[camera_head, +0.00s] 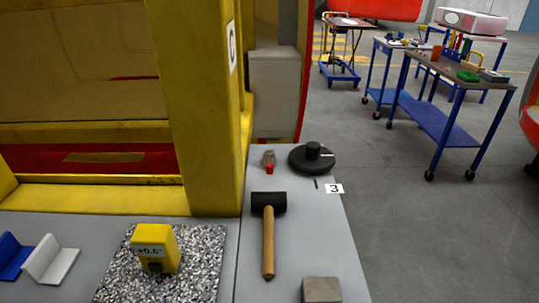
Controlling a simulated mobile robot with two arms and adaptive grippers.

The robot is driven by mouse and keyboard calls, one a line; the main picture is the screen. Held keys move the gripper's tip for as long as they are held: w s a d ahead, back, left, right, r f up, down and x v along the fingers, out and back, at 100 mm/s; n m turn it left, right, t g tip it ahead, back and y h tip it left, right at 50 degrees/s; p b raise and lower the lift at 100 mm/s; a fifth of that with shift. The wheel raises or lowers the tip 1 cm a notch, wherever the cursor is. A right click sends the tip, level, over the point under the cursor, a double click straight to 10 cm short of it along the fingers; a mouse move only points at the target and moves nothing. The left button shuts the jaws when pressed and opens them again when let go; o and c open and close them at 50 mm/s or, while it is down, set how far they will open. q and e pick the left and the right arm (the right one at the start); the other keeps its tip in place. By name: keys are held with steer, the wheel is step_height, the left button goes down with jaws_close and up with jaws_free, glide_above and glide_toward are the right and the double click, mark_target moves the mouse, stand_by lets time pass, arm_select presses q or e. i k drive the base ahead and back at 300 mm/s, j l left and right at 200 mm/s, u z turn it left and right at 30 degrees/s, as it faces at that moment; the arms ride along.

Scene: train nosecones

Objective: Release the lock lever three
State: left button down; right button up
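A round black disc with a raised knob (313,153) sits on the grey surface at the middle right, near its far end. A short white line marks its top. A white tag with the number 3 (334,189) lies just in front of it, beside a small dark mark. This disc looks like lock lever three, but I cannot tell its lock state. Neither of my grippers is in view.
A black-headed mallet (268,235), a small red-tipped part (269,162) and a grey block (321,290) lie on the surface. A yellow gauge (154,248) stands on a speckled plate. A yellow post (200,100) rises left. Blue carts (440,110) stand beyond.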

mark_target(270, 154)
steer(key=i+l+u, duration=0.1)
steer(key=l+u, duration=0.9)
steer(key=i+l, duration=0.05)
steer(key=l, duration=0.05)
